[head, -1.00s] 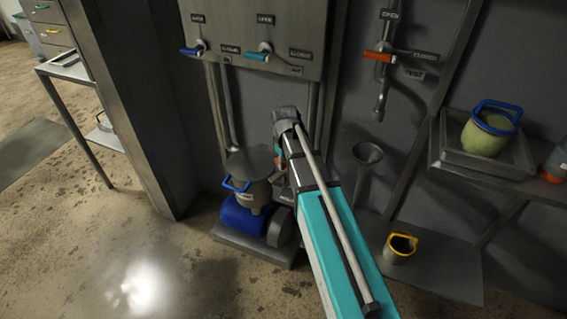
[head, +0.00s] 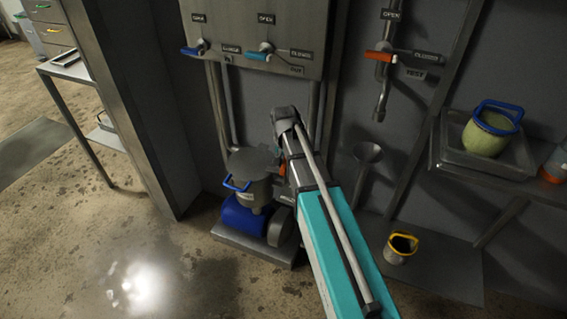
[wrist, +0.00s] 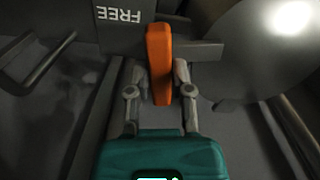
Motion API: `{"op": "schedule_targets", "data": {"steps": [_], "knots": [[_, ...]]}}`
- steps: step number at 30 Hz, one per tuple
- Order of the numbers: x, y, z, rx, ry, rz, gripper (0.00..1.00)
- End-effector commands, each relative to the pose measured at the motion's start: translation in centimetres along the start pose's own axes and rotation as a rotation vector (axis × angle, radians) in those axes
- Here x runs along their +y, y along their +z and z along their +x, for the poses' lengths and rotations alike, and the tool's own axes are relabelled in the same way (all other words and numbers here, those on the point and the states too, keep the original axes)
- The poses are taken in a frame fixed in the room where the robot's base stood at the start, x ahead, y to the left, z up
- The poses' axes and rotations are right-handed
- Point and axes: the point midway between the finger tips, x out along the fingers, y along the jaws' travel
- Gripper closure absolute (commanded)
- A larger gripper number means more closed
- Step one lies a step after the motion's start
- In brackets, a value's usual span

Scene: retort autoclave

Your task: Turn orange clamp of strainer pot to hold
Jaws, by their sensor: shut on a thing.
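The strainer pot (head: 252,163) stands at the foot of the wall in the head view, grey with a round lid and a blue handle. Its shiny rounded top (wrist: 270,45) fills the upper right of the wrist view. The orange clamp (wrist: 158,50) is a narrow upright bar beside the pot in the wrist view. My gripper (wrist: 159,88) is shut on the orange clamp, with a finger on each side. In the head view my arm hides most of the gripper and clamp. A plate marked FREE (wrist: 120,14) shows upside down left of the clamp.
A blue pump body (head: 243,215) sits below the pot on a low plinth. Pipes run up to a wall panel (head: 250,30) with blue levers. A grey funnel (head: 368,153) and a yellow-rimmed cup (head: 401,246) are right of my arm. Floor in front is clear.

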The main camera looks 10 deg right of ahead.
Motion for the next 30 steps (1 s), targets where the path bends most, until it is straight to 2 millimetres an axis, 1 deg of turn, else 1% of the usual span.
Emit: {"op": "schedule_targets", "data": {"steps": [3,10,15,26,27,29,30], "knots": [[-0.08,-0.09,0.00,0.001,-0.001,0.082,1.00],[-0.17,-0.07,0.00,0.001,-0.002,0.185,1.00],[-0.21,-0.07,0.00,0.001,-0.002,0.214,1.00],[-0.28,-0.05,0.00,0.000,-0.004,0.218,1.00],[-0.28,-0.04,0.00,0.000,-0.004,0.217,0.66],[-0.28,-0.04,0.00,0.000,-0.004,0.217,0.55],[-0.27,-0.03,0.00,0.000,-0.004,0.217,0.47]]}}
